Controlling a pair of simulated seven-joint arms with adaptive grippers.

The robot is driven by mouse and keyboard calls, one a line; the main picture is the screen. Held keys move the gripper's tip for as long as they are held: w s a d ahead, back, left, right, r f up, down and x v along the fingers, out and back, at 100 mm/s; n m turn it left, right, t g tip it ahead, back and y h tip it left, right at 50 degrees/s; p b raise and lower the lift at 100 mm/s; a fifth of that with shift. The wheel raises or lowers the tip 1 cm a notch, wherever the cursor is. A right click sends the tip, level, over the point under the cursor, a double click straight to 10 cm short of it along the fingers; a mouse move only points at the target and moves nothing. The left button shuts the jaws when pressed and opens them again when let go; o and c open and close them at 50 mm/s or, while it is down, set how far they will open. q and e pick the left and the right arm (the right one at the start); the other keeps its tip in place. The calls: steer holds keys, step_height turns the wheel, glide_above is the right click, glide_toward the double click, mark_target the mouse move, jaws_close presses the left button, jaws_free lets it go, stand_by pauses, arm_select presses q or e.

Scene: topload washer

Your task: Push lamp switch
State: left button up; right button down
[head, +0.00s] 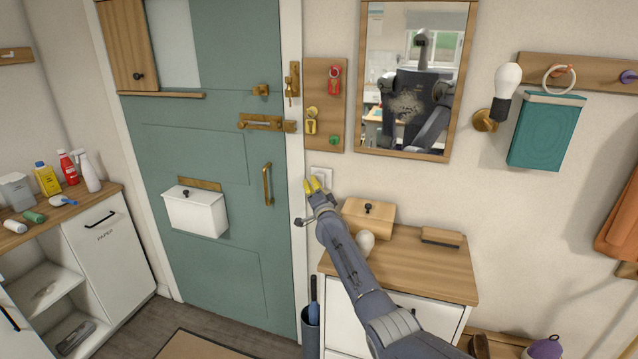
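The white lamp switch (322,173) is on the wall just right of the door frame, below the key board. My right gripper (313,184) is in front of it, with its yellow fingertips close together at the switch's lower left. The fingertips and hand hide part of the switch. I cannot tell whether they touch it. The wall lamp (507,80), a white bulb on a brass mount, is right of the mirror. My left gripper is not in view.
A wooden cabinet (440,270) stands below, with a wooden box (368,217), a loose bulb (365,243) and a brush (442,238) on top. The green door (215,250) is left of the switch. The mirror (415,80) hangs above right.

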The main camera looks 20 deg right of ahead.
steer(key=shift+w+d, duration=0.15)
steer(key=shift+w, duration=0.1)
stand_by(0.7)
steer(key=shift+s+a, duration=0.4)
steer(key=shift+s, duration=0.2)
steer(key=s+a, duration=0.3)
steer(key=s, duration=0.2)
steer(key=shift+a, duration=0.25)
stand_by(0.4)
steer(key=shift+f, duration=0.1)
stand_by(0.4)
